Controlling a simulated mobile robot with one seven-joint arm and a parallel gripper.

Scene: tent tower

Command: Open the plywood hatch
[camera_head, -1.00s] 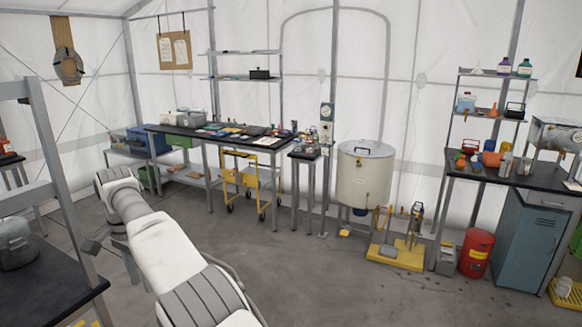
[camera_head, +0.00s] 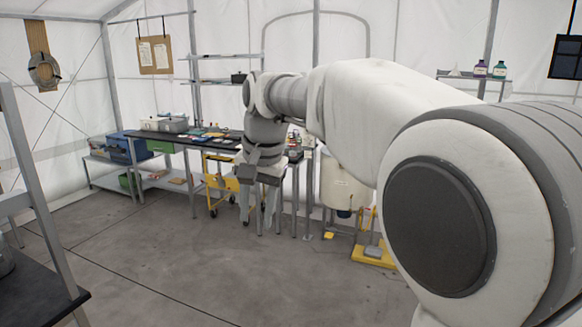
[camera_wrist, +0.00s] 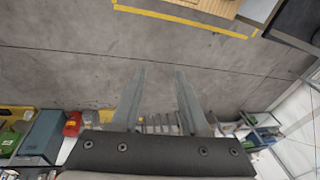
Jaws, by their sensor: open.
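I cannot clearly identify the plywood hatch in the head view. In the wrist view a pale wooden piece (camera_wrist: 212,7) is cut off at the top edge, beside yellow lines on the floor; I cannot tell whether it is the hatch. My gripper (camera_head: 257,218) hangs with its fingers pointing down, in front of the long bench in the picture.
A long black bench (camera_head: 180,141) stands at the back, with a yellow cart (camera_head: 221,184) under it. A pale drum (camera_head: 338,185) and a yellow-based stand (camera_head: 372,257) are partly behind my arm. A dark table (camera_head: 40,302) is at front left. The middle floor is clear.

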